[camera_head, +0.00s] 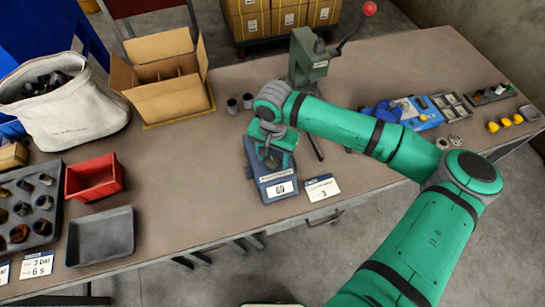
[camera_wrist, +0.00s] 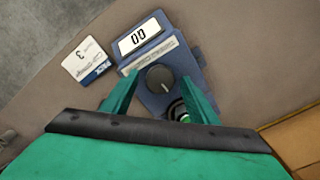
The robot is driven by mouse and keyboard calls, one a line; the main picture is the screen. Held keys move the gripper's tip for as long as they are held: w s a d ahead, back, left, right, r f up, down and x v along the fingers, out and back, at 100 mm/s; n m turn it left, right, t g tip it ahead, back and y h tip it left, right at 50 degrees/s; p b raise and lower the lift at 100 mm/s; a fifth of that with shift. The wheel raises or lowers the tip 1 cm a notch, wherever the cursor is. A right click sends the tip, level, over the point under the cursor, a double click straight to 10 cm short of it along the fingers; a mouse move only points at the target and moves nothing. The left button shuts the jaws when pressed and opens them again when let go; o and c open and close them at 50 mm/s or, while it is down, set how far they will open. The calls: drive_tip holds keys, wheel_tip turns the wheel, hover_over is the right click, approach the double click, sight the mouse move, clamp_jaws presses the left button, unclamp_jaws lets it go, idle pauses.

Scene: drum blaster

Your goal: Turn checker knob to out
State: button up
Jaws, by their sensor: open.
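The checker (camera_head: 278,186) is a blue-grey box near the front edge of the bench. Its display (camera_wrist: 138,36) reads what looks like 00. The checker knob (camera_wrist: 159,78) is a dark round dial with a pale pointer line. In the wrist view it lies between and just beyond my fingertips. My gripper (camera_wrist: 160,92) is open above the checker, with green fingers either side of the knob and no visible contact.
A white card with a 3 (camera_head: 322,189) lies right of the checker. Left are a red bin (camera_head: 94,178), a grey tray (camera_head: 101,237) and an open cardboard box (camera_head: 165,75). A green press (camera_head: 308,57) stands behind. Bare bench lies left of the checker.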

drive_tip(key=shift+f, duration=0.1)
drive_tip(key=c, duration=1)
drive_tip(key=shift+c, duration=0.2)
